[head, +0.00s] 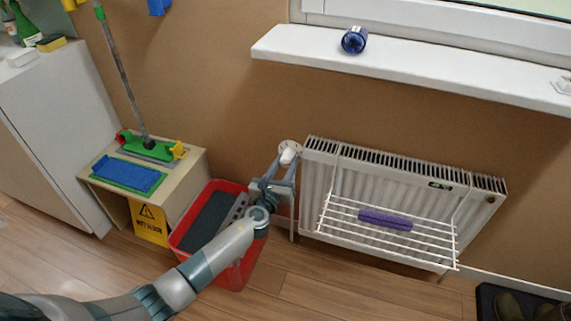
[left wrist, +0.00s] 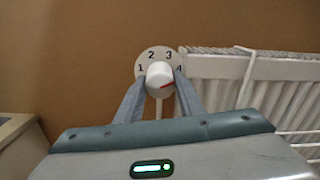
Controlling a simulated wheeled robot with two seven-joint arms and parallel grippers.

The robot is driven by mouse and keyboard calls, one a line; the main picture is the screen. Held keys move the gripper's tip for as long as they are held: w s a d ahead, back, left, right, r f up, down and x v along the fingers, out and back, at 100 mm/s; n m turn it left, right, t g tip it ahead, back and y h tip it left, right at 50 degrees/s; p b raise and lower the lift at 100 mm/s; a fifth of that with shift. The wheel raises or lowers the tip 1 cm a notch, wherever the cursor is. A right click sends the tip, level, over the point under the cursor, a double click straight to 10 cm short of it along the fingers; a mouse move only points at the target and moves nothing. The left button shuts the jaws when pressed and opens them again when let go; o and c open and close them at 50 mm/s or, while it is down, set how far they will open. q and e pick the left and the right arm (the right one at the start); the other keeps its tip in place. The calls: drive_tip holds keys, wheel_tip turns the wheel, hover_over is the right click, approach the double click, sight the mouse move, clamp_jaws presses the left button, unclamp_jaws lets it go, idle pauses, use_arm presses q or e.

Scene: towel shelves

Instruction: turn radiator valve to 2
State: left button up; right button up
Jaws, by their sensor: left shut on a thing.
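The radiator valve is a white knob (left wrist: 159,74) in front of a round pale dial (left wrist: 152,54) marked 1, 2, 3 and 4. In the head view the knob (head: 288,156) is at the radiator's upper left corner. My left gripper (left wrist: 160,86) is shut on the knob, one finger on each side. It also shows in the head view (head: 285,168), reaching up to the valve. My right gripper is not in view.
The white radiator (head: 400,180) is right of the valve, with a wire rack (head: 335,218) holding a purple cloth (head: 385,219). A red bucket (head: 235,275) stands below my left arm.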

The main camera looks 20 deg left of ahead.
use_arm(q)
drive_tip(key=n+b, duration=0.1)
drive_tip(key=n, duration=0.1)
drive_tip(key=shift+f+n, duration=0.1)
drive_tip(key=shift+n, duration=0.2)
drive_tip(key=shift+d+n, duration=0.1)
drive_tip(key=shift+n, duration=0.8)
drive_tip(key=n+b, duration=0.1)
drive_tip(key=n, duration=0.2)
drive_tip(key=shift+n, duration=0.3)
drive_tip(key=n, duration=0.3)
drive_tip(key=shift+r+n, duration=0.2)
drive_tip(key=shift+n, duration=0.2)
drive_tip(key=n, duration=0.2)
drive_tip(key=shift+d+n, duration=0.1)
drive_tip(key=shift+n, duration=1)
drive_tip(key=shift+r+n, duration=0.1)
drive_tip(key=shift+n, duration=0.8)
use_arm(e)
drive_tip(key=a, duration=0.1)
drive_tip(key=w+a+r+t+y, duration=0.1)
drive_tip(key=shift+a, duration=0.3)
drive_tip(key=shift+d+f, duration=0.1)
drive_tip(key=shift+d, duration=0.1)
